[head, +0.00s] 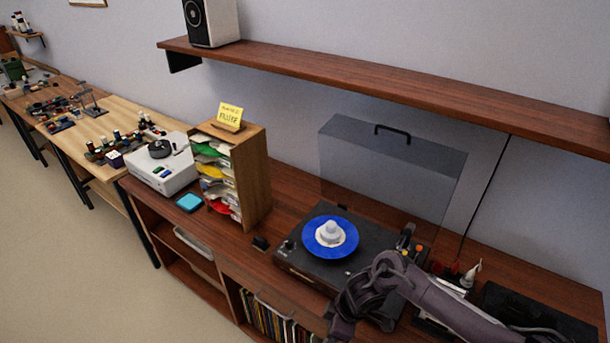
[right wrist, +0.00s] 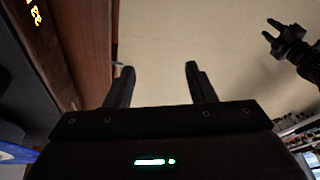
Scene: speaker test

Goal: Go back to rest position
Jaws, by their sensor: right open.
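My right arm (head: 425,295) comes in from the lower right in the head view and reaches in front of the turntable (head: 310,262). Its hand is low in that view and the fingertips are hard to make out. In the right wrist view my right gripper (right wrist: 160,78) is open, with nothing between its two fingers and pale floor beyond. My left gripper (right wrist: 271,30) shows at the upper right of that view, with two fingers apart and empty. The left arm is not in the head view.
The turntable carries a blue record (head: 318,243) under its raised clear lid (head: 390,165). A wooden sorter (head: 255,175) and a white device (head: 165,178) stand left on the brown cabinet. A shelf (head: 400,85) runs above. Open floor (head: 60,250) lies at left.

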